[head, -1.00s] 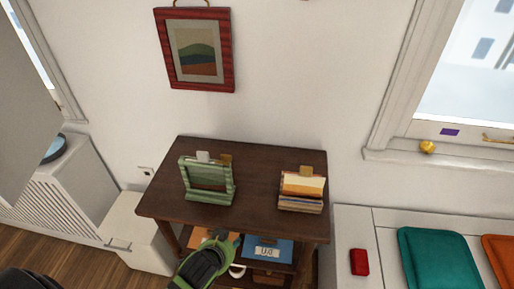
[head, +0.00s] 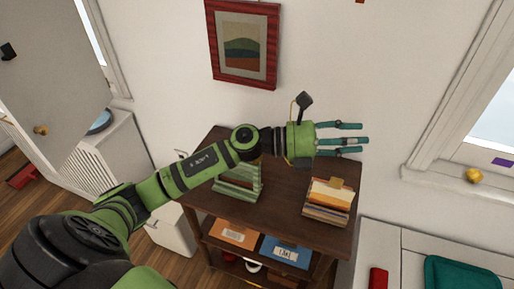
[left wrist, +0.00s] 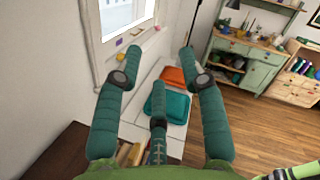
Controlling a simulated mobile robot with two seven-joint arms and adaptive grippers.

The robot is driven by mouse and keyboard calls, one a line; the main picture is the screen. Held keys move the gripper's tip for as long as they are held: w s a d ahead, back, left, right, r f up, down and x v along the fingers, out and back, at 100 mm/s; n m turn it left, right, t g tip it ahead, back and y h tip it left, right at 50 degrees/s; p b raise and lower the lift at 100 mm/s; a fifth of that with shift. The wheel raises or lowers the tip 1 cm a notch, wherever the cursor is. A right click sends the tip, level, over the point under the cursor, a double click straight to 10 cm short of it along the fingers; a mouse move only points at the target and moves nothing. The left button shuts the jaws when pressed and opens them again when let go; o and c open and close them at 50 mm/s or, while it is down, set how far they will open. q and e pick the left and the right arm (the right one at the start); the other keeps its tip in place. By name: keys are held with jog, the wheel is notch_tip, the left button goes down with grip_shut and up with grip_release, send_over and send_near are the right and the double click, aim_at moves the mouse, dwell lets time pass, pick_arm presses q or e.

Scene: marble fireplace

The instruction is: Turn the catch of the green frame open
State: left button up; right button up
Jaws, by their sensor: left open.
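The green frame (head: 238,185) stands on the dark wooden table. Its upper part is hidden behind my left arm in the head view, and its catch does not show. My left gripper (head: 357,140) is open and empty, above the table and to the right of the green frame. Its fingers point right, away from the frame. In the left wrist view my left gripper's fingers (left wrist: 160,75) are spread with nothing between them, and the frame is not seen there. My right gripper is not in view.
The dark table (head: 283,193) also holds a stack of books or cards (head: 328,203). Its lower shelf holds an orange folder (head: 234,232) and a blue one (head: 285,252). A red-framed picture (head: 242,45) hangs on the wall. A bench with a teal cushion (left wrist: 168,103) lies beyond the table.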

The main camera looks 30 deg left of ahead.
pick_arm(q)
jog(key=s+a+f+m+g+y, duration=0.2)
jog(key=a+f+m+g+y, duration=0.25)
jog(key=a, duration=0.75)
jog(key=s+a+f+m+g+y, duration=0.2)
jog(key=a+m+g+y, duration=0.2)
jog(key=a+m+y, duration=0.55)
jog(key=f+n+p, duration=0.1)
jog(key=f+n+h, duration=0.1)
jog(key=f, duration=0.1)
jog(key=w+f+n+p, duration=0.1)
jog(key=f, duration=0.1)
jog(key=shift+a+n+h+p, duration=0.3)
jog(key=shift+h, duration=0.1)
jog(key=shift+d+f, duration=0.2)
jog(key=shift+f, duration=0.45)
